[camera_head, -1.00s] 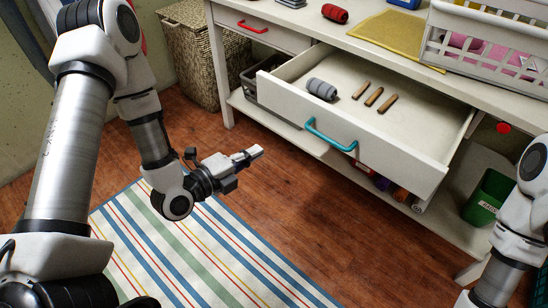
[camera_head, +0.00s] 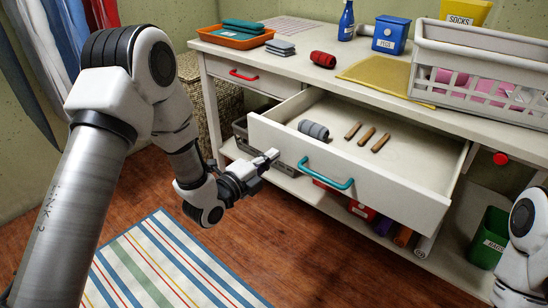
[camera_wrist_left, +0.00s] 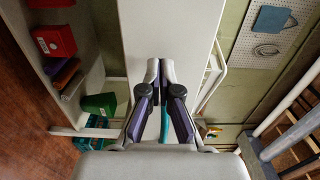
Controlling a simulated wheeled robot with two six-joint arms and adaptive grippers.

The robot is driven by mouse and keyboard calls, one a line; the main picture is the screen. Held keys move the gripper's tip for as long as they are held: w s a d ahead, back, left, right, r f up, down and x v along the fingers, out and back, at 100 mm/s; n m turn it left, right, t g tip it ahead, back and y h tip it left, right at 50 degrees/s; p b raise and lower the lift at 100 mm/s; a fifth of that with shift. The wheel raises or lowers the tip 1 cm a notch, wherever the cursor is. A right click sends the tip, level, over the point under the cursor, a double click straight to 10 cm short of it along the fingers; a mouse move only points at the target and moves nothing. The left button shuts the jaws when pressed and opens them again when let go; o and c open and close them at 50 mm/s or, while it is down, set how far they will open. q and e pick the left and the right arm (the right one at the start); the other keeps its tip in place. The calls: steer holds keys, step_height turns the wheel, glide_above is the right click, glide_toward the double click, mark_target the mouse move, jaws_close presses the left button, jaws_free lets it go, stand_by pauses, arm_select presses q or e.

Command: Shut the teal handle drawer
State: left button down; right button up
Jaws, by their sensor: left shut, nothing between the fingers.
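The white drawer with the teal handle (camera_head: 325,178) stands pulled out of the white workbench (camera_head: 205,65). Its front panel (camera_head: 400,198) faces me, and a grey roll (camera_head: 313,130) and three wooden sticks (camera_head: 367,136) lie inside. My left gripper (camera_head: 270,156) is shut and empty, close to the left part of the front panel, left of the handle. I cannot tell whether it touches. In the left wrist view the shut fingers (camera_wrist_left: 161,68) point at a pale panel (camera_wrist_left: 165,30). My right arm shows at the right edge, its gripper out of view.
A drawer with a red handle (camera_head: 245,76) is closed at the left. A red roll (camera_head: 323,59), a yellow cloth (camera_head: 385,80) and a white basket (camera_head: 475,80) are on the bench top. A green bin (camera_head: 488,238) is below right.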

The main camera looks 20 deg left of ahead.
arm_select(q)
steer(key=shift+x, duration=0.8)
arm_select(e)
steer(key=shift+f, duration=0.1)
